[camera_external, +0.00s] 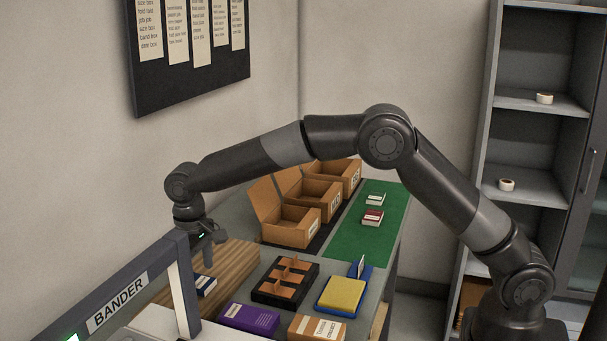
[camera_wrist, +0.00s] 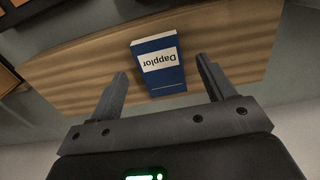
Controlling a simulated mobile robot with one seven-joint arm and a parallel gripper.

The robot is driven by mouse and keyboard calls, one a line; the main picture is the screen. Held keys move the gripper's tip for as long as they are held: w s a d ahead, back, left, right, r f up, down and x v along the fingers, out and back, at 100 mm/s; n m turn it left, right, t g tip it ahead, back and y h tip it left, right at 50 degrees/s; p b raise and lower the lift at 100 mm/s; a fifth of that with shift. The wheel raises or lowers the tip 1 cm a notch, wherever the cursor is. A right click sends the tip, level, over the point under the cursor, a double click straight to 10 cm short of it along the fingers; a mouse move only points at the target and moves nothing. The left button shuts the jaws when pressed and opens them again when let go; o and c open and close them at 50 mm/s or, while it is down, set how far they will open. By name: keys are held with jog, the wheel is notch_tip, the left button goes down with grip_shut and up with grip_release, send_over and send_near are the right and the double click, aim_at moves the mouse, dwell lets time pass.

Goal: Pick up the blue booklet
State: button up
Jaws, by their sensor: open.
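The blue booklet (camera_wrist: 163,72), with a white label reading "Dapplor", lies on a wooden board (camera_wrist: 228,40). In the wrist view it is ahead of and between my open fingers (camera_wrist: 163,90), apart from both.
The grey frame marked "BANDER" (camera_external: 122,302) stands in front of the board. A black divided tray (camera_external: 262,293), a purple box (camera_external: 249,319) and a blue tray with a yellow pad (camera_external: 341,296) lie to the right. Open cardboard boxes (camera_external: 291,232) stand behind.

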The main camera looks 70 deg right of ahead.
notch_tip(320, 180, down, 2)
jog(key=shift+f, duration=0.15)
jog(key=shift+c, duration=0.3)
jog(key=c, duration=1)
